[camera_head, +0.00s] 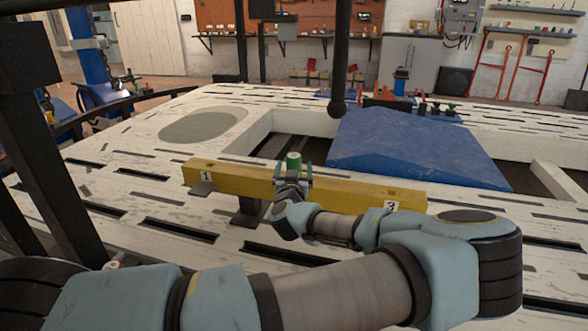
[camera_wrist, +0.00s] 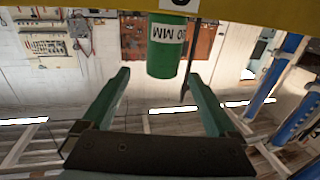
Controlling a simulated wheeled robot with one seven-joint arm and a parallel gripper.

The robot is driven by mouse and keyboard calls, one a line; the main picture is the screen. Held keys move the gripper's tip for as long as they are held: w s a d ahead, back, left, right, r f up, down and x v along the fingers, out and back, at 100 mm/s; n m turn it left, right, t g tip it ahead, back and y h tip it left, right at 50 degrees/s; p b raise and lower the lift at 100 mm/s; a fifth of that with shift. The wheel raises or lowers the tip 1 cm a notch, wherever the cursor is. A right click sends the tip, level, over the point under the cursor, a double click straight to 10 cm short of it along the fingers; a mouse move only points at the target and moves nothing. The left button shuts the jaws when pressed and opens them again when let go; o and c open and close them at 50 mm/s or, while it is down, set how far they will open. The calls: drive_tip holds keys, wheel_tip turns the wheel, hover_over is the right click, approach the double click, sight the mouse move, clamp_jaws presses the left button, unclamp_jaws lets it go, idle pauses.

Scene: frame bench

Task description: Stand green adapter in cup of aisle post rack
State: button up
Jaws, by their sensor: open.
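The green adapter (camera_head: 294,160) stands upright at the middle of a yellow beam (camera_head: 235,182). In the wrist view, which is upside down, the adapter (camera_wrist: 165,58) carries a white label ending in "MM" and meets the yellow beam (camera_wrist: 60,12). My gripper (camera_head: 293,180) is open at the adapter. In the wrist view the fingers (camera_wrist: 157,76) lie on either side of the adapter's free end, with a visible gap on each side. The adapter's seat on the beam is partly hidden by my gripper. I cannot tell which thing is the aisle post rack.
The beam carries number labels 1 and 3 and stands on a slotted white bench (camera_head: 120,190). A blue wedge-shaped block (camera_head: 415,150) lies behind it, beside recessed openings. A dark vertical post (camera_head: 341,60) hangs behind the beam. A dark rack (camera_head: 405,106) with small items is farther back.

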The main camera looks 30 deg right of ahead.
sight(293, 161)
drive_tip(key=shift+x, duration=2.75)
drive_tip(key=shift+a+r, duration=0.15)
drive_tip(key=shift+r, duration=0.05)
clamp_jaws()
